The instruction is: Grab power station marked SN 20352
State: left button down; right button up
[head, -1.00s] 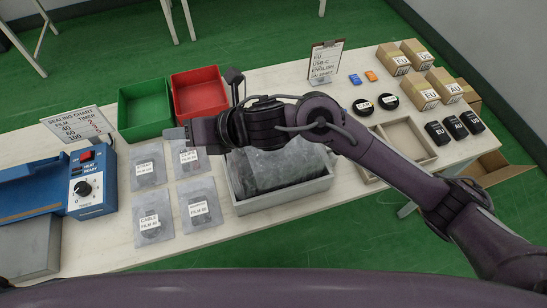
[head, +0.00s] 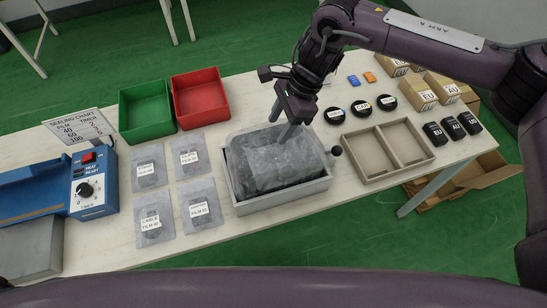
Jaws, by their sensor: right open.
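A dark grey, rounded bulky object (head: 272,172), seemingly in clear film, lies in a shallow grey tray (head: 285,202) at the middle of the table. It may be the power station; no SN 20352 marking can be read on it. My right gripper (head: 282,120) comes in from the upper right and points down above the object's far edge. Its two fingers are apart with nothing between them. I cannot tell whether a fingertip touches the object. My left gripper is not in view.
Flat labelled pouches (head: 156,224) and a blue sealing machine (head: 93,182) are on the left. Green (head: 146,129) and red (head: 200,119) bins stand behind. An empty divided tray (head: 369,177), black round items (head: 361,108), black plugs (head: 468,122) and cartons (head: 442,87) are on the right.

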aim_at(273, 135)
jog(key=p+x, duration=0.2)
jog(key=x, duration=0.2)
jog(key=shift+s+d+f+p, duration=0.1)
jog(key=shift+s+f+p, duration=0.1)
jog(key=shift+p, duration=0.1)
jog(key=shift+f, duration=0.25)
jog(key=shift+f+b, duration=0.2)
jog(key=shift+b, duration=0.45)
dwell(0.3)
grip_shut()
dwell(1.2)
jog(key=shift+w+a+r, duration=0.2)
jog(key=shift+a+r, duration=0.05)
